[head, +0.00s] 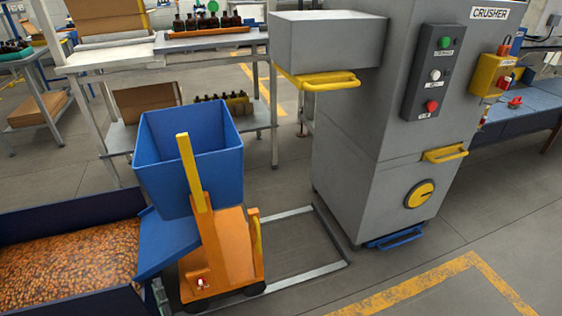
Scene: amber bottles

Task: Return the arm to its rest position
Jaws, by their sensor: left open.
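Neither of my grippers can be made out in the head view, and no part of my arms shows clearly. The grey crusher (355,150) stands right of the middle, with a yellow-handled drawer or flap (330,82) under its upper box. A blue bin (190,150) sits upright on an orange wheeled cart (228,250) left of the middle. The inside of the bin that I can see looks empty.
A blue trough (70,216) of amber pieces fills the lower left. A shelf table (120,62) with amber bottles (208,22) and boxes stands behind. A floor frame (320,268) lies between cart and crusher. A blue bench (535,108) is at right. Floor at lower right is clear.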

